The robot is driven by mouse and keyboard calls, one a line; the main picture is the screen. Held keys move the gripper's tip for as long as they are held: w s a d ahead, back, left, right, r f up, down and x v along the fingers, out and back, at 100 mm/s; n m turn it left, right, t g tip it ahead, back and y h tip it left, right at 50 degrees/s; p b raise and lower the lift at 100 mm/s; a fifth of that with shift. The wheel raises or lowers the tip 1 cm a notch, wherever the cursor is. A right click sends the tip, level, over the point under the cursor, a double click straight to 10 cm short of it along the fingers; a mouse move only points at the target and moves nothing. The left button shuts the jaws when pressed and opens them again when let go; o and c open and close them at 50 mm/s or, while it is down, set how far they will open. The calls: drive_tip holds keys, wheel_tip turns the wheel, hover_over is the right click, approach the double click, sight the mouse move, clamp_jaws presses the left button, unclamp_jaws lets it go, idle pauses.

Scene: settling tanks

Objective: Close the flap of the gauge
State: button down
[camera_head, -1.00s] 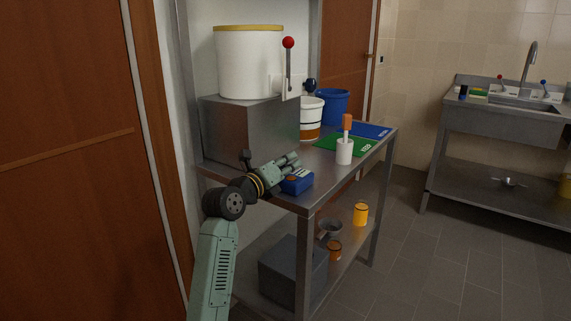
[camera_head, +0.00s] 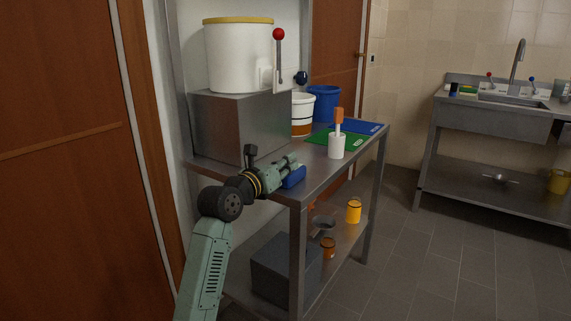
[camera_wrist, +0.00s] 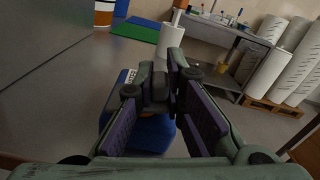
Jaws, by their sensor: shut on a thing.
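The blue gauge (camera_head: 294,178) is at the near edge of the steel table, at the tips of my gripper (camera_head: 291,165). In the wrist view the gauge's blue body (camera_wrist: 153,135) shows between and below the fingers of my gripper (camera_wrist: 160,90). A pale strip with dark marks (camera_wrist: 126,76) shows at its far left side. My gripper is shut on the gauge; the fingers hide the exact part held. The flap cannot be told clearly from the body, and I cannot tell how far open it stands.
A grey metal block (camera_head: 240,125) with a white drum (camera_head: 238,58) stands left of the gauge. A white holder (camera_head: 336,147) with an orange-handled tool stands behind it to the right, near green (camera_head: 345,138) and blue mats. The tabletop between is bare.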

drive_tip(key=c, duration=1.6)
unclamp_jaws()
drive_tip(key=shift+c, duration=0.2)
drive_tip(key=shift+a, duration=0.1)
drive_tip(key=v, duration=1.2)
